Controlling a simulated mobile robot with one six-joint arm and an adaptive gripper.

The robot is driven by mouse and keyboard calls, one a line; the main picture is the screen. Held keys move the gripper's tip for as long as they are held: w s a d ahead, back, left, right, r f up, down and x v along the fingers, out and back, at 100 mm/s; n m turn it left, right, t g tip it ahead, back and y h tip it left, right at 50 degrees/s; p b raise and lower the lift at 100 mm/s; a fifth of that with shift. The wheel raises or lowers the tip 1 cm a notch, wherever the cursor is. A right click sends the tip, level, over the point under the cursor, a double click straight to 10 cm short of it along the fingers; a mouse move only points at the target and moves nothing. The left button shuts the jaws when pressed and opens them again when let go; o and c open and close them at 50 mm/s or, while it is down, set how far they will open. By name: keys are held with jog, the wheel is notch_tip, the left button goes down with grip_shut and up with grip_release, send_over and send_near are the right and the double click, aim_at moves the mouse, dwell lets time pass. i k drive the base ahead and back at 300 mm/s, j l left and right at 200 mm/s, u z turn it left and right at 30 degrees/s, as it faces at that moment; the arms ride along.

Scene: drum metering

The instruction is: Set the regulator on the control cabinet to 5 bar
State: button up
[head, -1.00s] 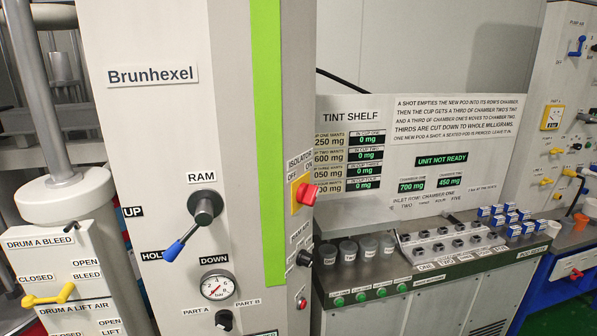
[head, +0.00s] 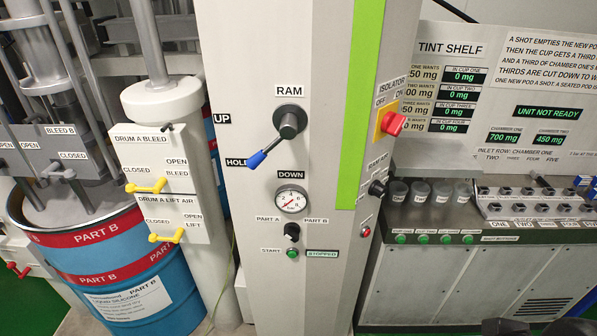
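The control cabinet (head: 258,30) is a tall light column with a green stripe. A round bar gauge (head: 291,200) is on its front, under the DOWN label; its reddish needle seems to point to the lower left, too small to read exactly. A black knob (head: 377,188) sticks out of the right side face, beside a label ending in AIR; it looks like the regulator. I cannot make out my gripper; dark shapes cut off at the bottom right edge may be part of my arm.
The RAM lever (head: 287,124) with a blue tip sticks out at HOLD. A red isolator (head: 392,122) is above the knob. The PART A/PART B selector (head: 292,231) and green start button (head: 292,253) are below the gauge. A blue drum (head: 110,265) stands left, the tint counter (head: 450,232) right.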

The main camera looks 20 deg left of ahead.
aim_at(377, 189)
jog(key=i+j+z, duration=0.15)
jog(key=i+j, duration=0.6)
